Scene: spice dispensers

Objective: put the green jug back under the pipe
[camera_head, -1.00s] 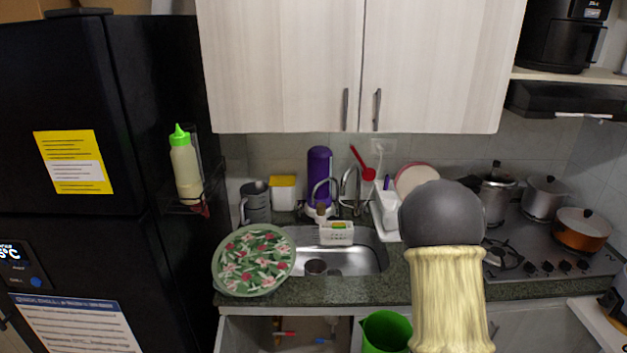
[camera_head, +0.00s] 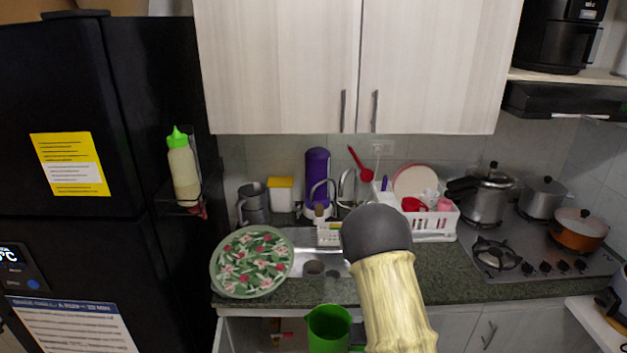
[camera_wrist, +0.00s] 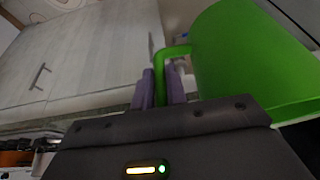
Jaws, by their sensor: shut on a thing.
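The green jug (camera_head: 329,328) is at the bottom of the head view, below the counter's front edge and in front of the open space under the sink. In the wrist view the jug (camera_wrist: 250,65) fills the upper right, its handle between the purple fingers. My gripper (camera_wrist: 162,85) is shut on the jug's handle. In the head view my arm hides the gripper. No pipe can be clearly made out in the dim space under the sink (camera_head: 270,335).
The counter edge (camera_head: 290,294) runs above the jug. A floral plate (camera_head: 252,262) overhangs the counter's left end by the black fridge (camera_head: 80,180). The sink (camera_head: 335,266) lies behind my arm. Closed cabinet doors (camera_head: 478,328) are at the lower right.

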